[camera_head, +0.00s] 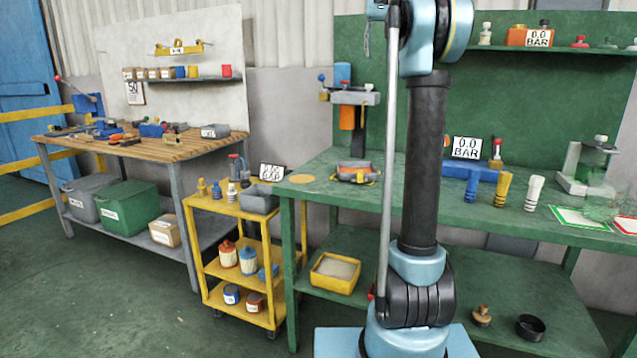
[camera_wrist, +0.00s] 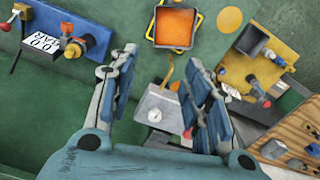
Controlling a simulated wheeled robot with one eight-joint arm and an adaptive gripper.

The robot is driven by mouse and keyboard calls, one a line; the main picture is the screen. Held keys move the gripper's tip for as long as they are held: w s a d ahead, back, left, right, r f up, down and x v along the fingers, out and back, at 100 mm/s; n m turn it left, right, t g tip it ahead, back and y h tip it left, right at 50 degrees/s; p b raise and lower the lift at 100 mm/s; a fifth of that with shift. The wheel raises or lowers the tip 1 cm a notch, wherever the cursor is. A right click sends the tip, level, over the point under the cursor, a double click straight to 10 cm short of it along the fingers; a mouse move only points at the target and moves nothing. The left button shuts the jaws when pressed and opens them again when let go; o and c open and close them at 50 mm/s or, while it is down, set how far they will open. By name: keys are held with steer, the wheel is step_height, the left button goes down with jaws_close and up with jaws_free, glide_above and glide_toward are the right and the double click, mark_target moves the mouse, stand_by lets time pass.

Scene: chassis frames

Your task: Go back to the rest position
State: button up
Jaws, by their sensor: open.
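My gripper (camera_wrist: 162,66) shows in the wrist view with its two fingers spread apart and nothing between their tips. It points down over the green workbench (camera_head: 340,212). A grey device with a round gauge (camera_wrist: 155,115) shows beyond and between the fingers, lower down and partly hidden by them. In the head view my arm stands upright in front of the green workbench. Its upper end leaves the top of the picture, so my gripper is hidden there.
A grey tray with orange inside (camera_wrist: 174,27) and a blue valve block with a display (camera_wrist: 85,40) sit on the green bench. A yellow cart (camera_head: 228,207) and a wooden workbench (camera_head: 150,146) stand to the left. Green floor (camera_head: 110,305) is clear at front left.

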steer(key=s+f, duration=1.2)
steer(key=f, duration=0.6)
steer(key=s+f+n+t, duration=0.1)
steer(key=s+f, duration=1.2)
steer(key=f, duration=0.5)
steer(key=s+f+n+t, duration=0.1)
steer(key=s+f, duration=1.1)
steer(key=f, duration=0.6)
steer(key=shift+s, duration=0.2)
steer(key=shift+w+a+f, duration=0.1)
steer(key=shift+w+f, duration=0.15)
steer(key=shift+w, duration=0.2)
